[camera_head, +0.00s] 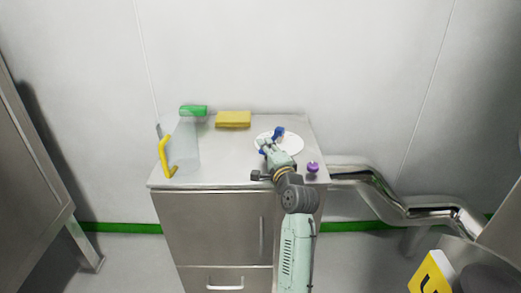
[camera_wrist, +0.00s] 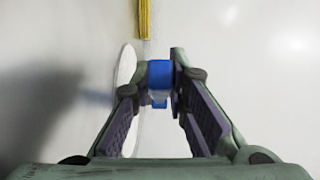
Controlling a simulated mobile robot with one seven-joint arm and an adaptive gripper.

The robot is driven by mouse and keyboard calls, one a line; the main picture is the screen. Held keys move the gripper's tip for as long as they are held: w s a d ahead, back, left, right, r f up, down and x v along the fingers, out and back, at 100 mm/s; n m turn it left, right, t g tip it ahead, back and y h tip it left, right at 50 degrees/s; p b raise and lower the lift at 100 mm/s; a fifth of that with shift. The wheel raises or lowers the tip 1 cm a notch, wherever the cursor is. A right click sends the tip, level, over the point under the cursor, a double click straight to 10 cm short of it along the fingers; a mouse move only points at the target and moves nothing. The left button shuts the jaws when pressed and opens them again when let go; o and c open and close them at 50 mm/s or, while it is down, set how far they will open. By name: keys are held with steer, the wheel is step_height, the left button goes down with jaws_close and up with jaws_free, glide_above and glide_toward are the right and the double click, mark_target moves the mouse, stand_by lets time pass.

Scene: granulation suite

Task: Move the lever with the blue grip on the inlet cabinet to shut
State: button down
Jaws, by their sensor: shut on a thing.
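The lever's blue grip (camera_wrist: 160,74) sits between the fingertips of my gripper (camera_wrist: 160,90) in the wrist view, and the gripper is shut on it. In the head view my gripper (camera_head: 270,145) reaches over the white round plate (camera_head: 293,143) on the steel cabinet (camera_head: 210,220). Blue of the lever (camera_head: 280,132) shows just beyond the fingers. The plate also shows edge-on in the wrist view (camera_wrist: 124,72). The lever's shaft and pivot are mostly hidden by my gripper, so I cannot tell its exact angle.
A clear jug with a yellow handle (camera_head: 166,157) and a green top (camera_head: 193,110) stands at the cabinet's left. A yellow sponge-like block (camera_head: 233,119) lies at the back. A purple knob (camera_head: 313,167) is right of my gripper. A steel pipe (camera_head: 390,197) runs right.

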steer(key=shift+s+d+f+n+g+y+b, duration=0.1)
steer(key=shift+s+d+n+g+y+b, duration=0.25)
steer(key=shift+d+n+y+b, duration=0.4)
steer(key=shift+s+d+n+g+y+b, duration=0.1)
steer(key=shift+d+n+g+y+b, duration=0.3)
steer(key=shift+y, duration=0.55)
steer(key=c, duration=1.6)
jaws_free()
steer(key=shift+o, duration=0.2)
steer(key=v, duration=1.2)
